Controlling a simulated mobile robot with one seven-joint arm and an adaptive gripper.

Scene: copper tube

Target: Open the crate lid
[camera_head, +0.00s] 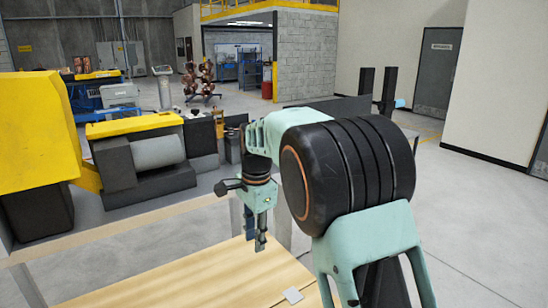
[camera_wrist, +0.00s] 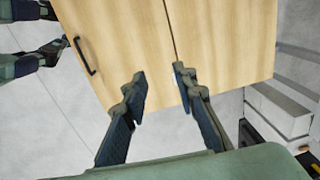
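The crate's light wooden top (camera_head: 170,270) fills the bottom of the head view. In the wrist view the top shows as two wooden panels parted by a thin dark seam. The left panel (camera_wrist: 125,45) carries a black bar handle (camera_wrist: 84,55) near its left edge; the right panel (camera_wrist: 225,40) shows no handle. I cannot tell for sure which panel is the lid. Both panels look flat and closed. My gripper (camera_wrist: 160,77) is open and empty, its fingers apart over the seam area, to the right of the handle. In the head view my gripper (camera_head: 260,242) points down above the wood.
A small pale square (camera_head: 292,295) lies on the wood. Grey floor (camera_head: 480,220) is clear at the right.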

